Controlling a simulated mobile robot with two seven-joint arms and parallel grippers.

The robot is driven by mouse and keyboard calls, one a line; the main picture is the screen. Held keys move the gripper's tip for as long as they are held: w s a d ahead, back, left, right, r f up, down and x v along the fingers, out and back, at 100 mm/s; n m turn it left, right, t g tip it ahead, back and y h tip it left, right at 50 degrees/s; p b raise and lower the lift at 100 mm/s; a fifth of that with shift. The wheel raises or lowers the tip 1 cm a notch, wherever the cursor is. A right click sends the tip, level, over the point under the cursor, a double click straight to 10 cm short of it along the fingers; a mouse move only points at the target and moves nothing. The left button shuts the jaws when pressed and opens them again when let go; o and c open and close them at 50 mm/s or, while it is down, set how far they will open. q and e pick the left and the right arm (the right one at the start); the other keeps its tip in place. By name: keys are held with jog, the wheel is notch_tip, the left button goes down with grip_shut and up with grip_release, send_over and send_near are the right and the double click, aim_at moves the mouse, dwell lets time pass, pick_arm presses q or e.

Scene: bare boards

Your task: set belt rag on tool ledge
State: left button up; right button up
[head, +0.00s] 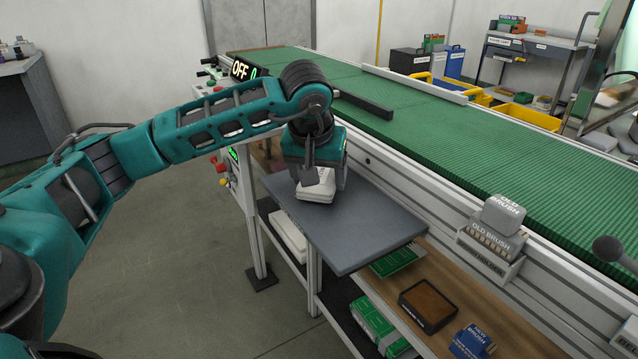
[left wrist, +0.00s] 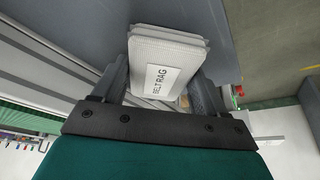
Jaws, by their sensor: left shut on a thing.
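The belt rag (head: 316,188) is a folded white cloth at the left end of a grey ledge (head: 375,235) on the conveyor's side. Its "BELT RAG" label shows in the left wrist view (left wrist: 168,62). My left gripper (head: 315,178) points down over the ledge and is shut on the rag, with a finger on each side of it in the left wrist view. The rag is at or just above the ledge surface; I cannot tell if it touches. My right gripper is not in view.
The green conveyor belt (head: 480,140) runs behind the ledge. An old brush (head: 492,235) sits in a holder at the right. The ledge's right part is clear.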

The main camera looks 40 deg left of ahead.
pick_arm(q)
jog(key=shift+f, duration=0.65)
jog(key=shift+r, duration=0.1)
jog(key=shift+f, duration=0.2)
jog(key=o, duration=0.9)
jog(key=shift+o, duration=0.2)
jog(key=shift+r, duration=0.1)
